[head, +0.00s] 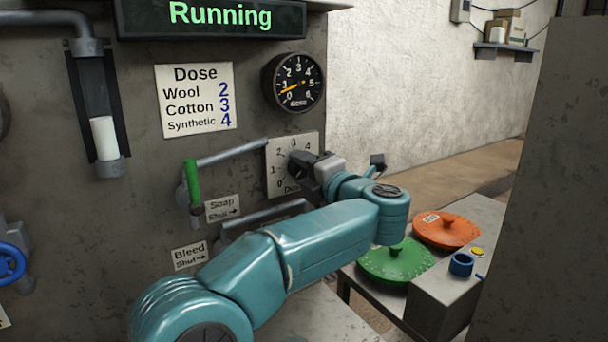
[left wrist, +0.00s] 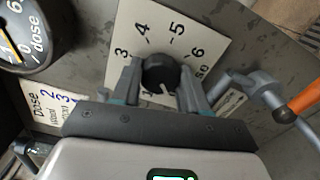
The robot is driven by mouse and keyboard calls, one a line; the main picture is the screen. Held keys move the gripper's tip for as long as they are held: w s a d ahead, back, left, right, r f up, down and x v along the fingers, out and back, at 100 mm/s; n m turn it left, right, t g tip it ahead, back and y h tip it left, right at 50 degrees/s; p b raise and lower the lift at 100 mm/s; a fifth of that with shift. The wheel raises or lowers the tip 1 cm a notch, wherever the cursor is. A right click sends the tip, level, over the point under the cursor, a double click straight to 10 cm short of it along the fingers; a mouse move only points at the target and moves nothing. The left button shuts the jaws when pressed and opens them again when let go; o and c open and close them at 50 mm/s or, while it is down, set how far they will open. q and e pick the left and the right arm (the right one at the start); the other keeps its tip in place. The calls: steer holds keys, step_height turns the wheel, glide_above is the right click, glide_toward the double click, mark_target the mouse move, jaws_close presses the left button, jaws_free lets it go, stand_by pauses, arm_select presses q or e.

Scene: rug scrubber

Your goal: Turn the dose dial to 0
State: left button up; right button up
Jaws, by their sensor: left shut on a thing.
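The dose dial's plate (head: 280,165) is on the grey machine wall, with its numbers partly covered by my left gripper (head: 305,167). In the left wrist view the dial's black round knob (left wrist: 160,72) sits between the two fingers of my left gripper (left wrist: 161,80), which is shut on it. The white mark on the knob points down in that view, toward the gripper palm, on the low-number side near 0. The digit at its end is hidden; 3, 4, 5 and 6 are readable on the plate. My right gripper is not in view.
A dose gauge (head: 293,82) above the dial has its needle between 0 and 1. A Dose note (head: 196,98) lists wool 2, cotton 3, synthetic 4. A green-handled lever (head: 193,186) is left of the dial.

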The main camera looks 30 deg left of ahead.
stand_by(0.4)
arm_select(q)
steer(key=o, duration=1.1)
steer(key=shift+c, duration=0.2)
steer(key=v, duration=1.6)
steer(key=shift+s+d, duration=0.1)
steer(key=shift+d, duration=0.15)
steer(key=b+v, duration=0.1)
steer(key=v, duration=0.7)
steer(key=shift+s+d, duration=0.2)
steer(key=shift+d, duration=0.15)
